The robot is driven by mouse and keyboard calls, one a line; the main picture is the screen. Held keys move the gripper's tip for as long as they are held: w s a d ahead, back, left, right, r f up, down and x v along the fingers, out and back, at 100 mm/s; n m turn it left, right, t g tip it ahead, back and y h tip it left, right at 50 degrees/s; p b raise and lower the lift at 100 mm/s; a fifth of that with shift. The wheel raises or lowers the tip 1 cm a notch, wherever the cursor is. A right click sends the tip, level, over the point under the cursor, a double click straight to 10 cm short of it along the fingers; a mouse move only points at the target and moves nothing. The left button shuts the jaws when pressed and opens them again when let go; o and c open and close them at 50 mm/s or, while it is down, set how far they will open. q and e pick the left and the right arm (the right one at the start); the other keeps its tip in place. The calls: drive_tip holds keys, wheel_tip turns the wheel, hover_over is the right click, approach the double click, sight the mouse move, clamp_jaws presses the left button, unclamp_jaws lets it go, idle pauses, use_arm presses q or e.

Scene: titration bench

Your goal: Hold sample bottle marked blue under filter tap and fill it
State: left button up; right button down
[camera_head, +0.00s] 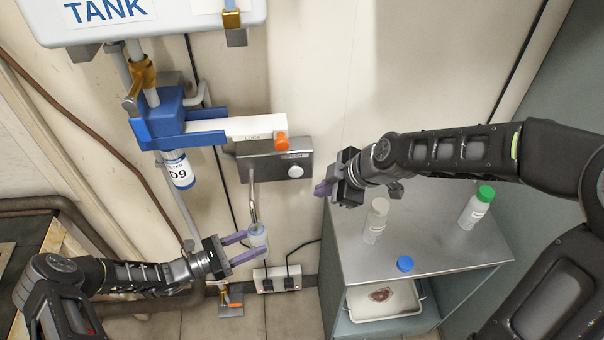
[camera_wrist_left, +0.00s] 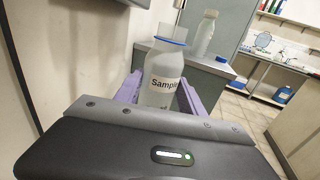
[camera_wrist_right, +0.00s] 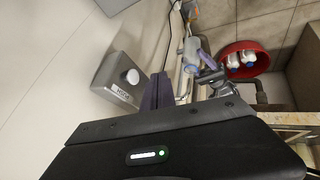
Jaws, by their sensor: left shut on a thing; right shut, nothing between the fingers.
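The sample bottle (camera_head: 258,235) is pale, with a blue ring at its neck and a "Sample" label in the left wrist view (camera_wrist_left: 163,82). My left gripper (camera_head: 241,246) is shut around it. The bottle is upright, directly below the thin metal spout (camera_head: 253,205) of the filter tap; whether they touch, and whether water runs, I cannot tell. The tap's grey box (camera_head: 262,168) has a round white button (camera_head: 295,171), also clear in the right wrist view (camera_wrist_right: 132,77). My right gripper (camera_head: 322,188) is shut and empty, right of and slightly below the button, apart from it.
A blue cap (camera_head: 405,263), a pale bottle (camera_head: 376,220) and a green-capped bottle (camera_head: 478,207) are on the metal cabinet (camera_head: 450,250). The filter cartridge (camera_head: 179,171) and LOCK lever (camera_head: 240,128) are upper left. A red bucket (camera_wrist_right: 268,62) holds white things.

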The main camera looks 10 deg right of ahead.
sight(302, 174)
drive_tip(key=r, duration=0.1)
drive_tip(key=r+n, duration=0.2)
drive_tip(key=shift+w+d+r, duration=0.25)
drive_tip(key=shift+w, duration=0.05)
drive_tip(key=w+a+f, duration=0.1)
drive_tip(key=w+f, duration=0.1)
drive_tip(key=w+a+f, duration=0.2)
drive_tip(key=w+f, duration=0.1)
drive_tip(key=w+a+f, duration=0.1)
drive_tip(key=w+f, duration=0.2)
drive_tip(key=shift+w+a+f, duration=0.15)
drive_tip(key=shift+w+a, duration=0.05)
drive_tip(key=shift+w, duration=0.1)
